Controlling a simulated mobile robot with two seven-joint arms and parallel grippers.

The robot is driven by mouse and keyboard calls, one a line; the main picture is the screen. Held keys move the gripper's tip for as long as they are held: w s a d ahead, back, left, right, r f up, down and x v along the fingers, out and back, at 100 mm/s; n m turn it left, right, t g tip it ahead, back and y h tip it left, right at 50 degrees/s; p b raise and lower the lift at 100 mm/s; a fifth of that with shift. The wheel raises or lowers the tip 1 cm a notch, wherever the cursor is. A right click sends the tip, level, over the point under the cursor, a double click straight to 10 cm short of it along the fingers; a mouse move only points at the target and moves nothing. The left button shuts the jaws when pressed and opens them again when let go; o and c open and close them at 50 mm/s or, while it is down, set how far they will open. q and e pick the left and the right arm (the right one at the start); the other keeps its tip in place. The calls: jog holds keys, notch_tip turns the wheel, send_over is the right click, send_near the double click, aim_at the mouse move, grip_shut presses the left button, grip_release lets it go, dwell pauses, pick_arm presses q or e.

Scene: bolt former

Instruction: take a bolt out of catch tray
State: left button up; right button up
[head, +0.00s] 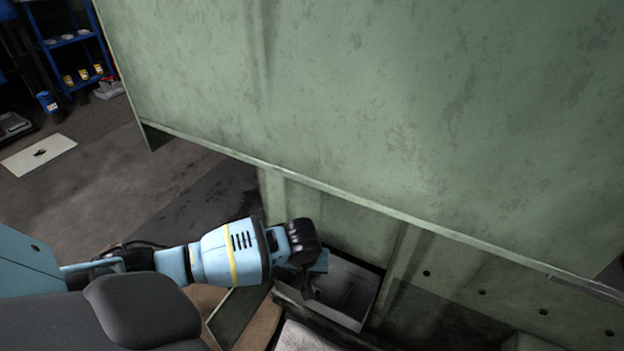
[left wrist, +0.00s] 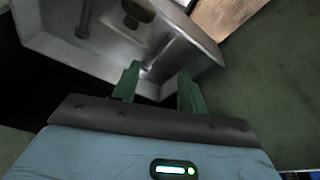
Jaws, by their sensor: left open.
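The catch tray (head: 330,314) is a grey metal box low against the green machine in the head view. It also fills the upper part of the left wrist view (left wrist: 52,45). In it I see a bolt with a brownish head (left wrist: 138,10), a bolt standing or leaning at the left (left wrist: 84,20) and a slanted rod-like bolt (left wrist: 172,48) near my fingers. My left gripper (left wrist: 158,70) is open, its two green fingertips at the tray's near wall, on either side of the slanted bolt's lower end. I cannot tell whether they touch it. My right gripper is out of view.
The green machine panel (head: 380,90) overhangs the tray from behind, its lower edge just above my left wrist. Dark floor (head: 110,185) is open at the left. A blue shelf (head: 68,45) stands far off at upper left.

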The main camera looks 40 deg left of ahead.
aim_at(310, 280)
pick_arm(q)
jog(key=shift+w+d+b+x, duration=0.1)
jog(key=shift+b+x, duration=0.85)
jog(key=shift+x, duration=0.55)
jog(key=shift+w+d+b+x, duration=0.15)
jog(key=shift+b+x, duration=0.8)
jog(key=shift+x, duration=0.55)
jog(key=shift+r, duration=0.1)
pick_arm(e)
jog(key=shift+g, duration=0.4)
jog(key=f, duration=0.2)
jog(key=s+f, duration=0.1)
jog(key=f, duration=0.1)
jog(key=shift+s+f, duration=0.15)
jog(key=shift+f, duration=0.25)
pick_arm(q)
jog(key=c, duration=0.7)
grip_shut()
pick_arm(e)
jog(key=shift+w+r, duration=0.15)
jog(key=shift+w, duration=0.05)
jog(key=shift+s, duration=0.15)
